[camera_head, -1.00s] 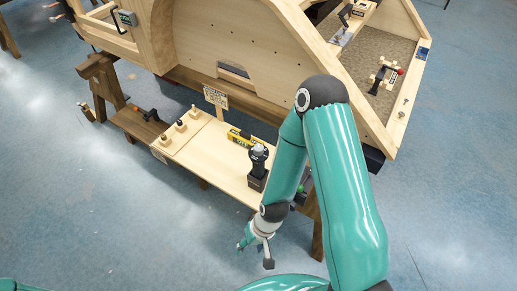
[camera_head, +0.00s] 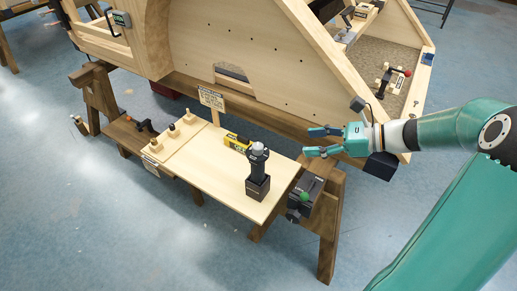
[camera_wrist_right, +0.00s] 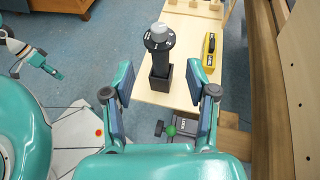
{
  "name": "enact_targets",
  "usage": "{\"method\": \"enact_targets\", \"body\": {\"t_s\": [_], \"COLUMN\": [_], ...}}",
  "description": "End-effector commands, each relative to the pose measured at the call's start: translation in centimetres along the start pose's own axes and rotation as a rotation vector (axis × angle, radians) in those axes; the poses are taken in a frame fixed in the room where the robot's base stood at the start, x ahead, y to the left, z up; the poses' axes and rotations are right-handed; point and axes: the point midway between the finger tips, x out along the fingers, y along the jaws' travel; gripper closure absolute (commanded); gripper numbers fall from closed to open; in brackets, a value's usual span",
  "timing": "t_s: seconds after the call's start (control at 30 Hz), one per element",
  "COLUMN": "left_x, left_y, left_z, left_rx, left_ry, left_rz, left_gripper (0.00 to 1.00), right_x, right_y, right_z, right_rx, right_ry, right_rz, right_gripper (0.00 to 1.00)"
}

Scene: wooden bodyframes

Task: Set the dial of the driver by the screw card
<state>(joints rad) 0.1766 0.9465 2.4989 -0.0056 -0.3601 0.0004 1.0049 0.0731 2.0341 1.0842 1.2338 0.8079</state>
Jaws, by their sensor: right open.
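The driver (camera_head: 258,165) is dark and stands upright in a black square holder (camera_head: 257,188) near the front right of the pale bench board. Its grey round top with the marked dial (camera_wrist_right: 159,37) faces the right wrist camera; the markings are too small to read. The screw card (camera_head: 211,98) is a small wooden sign on a post behind the board, its text unreadable. My right gripper (camera_head: 318,142) is open and empty, right of and apart from the driver. In the wrist view the driver shows beyond its fingers. My left gripper (camera_wrist_right: 50,70) is at the upper left there.
A yellow level-like tool (camera_head: 238,142) lies behind the driver. A dark box with a green knob (camera_head: 304,196) is at the board's right end. The large wooden bodyframe (camera_head: 270,60) rises behind. The board's front middle is clear.

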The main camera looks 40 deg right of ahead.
Motion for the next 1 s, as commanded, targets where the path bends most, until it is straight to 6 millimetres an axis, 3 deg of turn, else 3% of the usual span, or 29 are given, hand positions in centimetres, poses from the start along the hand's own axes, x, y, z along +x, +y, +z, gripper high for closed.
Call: {"method": "enact_targets", "body": {"t_s": [0.6,0.8,1.0], "left_x": [1.1,1.3,1.4], "left_y": [-0.4,-0.5,-0.5], "left_z": [0.0,0.0,0.0], "left_rx": [0.000,0.000,0.000], "left_ry": [0.000,0.000,0.000], "left_rz": [0.000,0.000,0.000], "left_gripper": [0.60,0.60,0.60], "right_x": [12.5,14.9,15.6], "right_y": [0.2,0.2,0.1], "right_z": [-0.2,-0.2,-0.2], "right_rx": [-0.001,-0.001,-0.002], "right_ry": [0.003,0.004,0.005], "right_rz": [0.008,0.006,0.003], "right_gripper": [0.43,0.43,0.43]}}
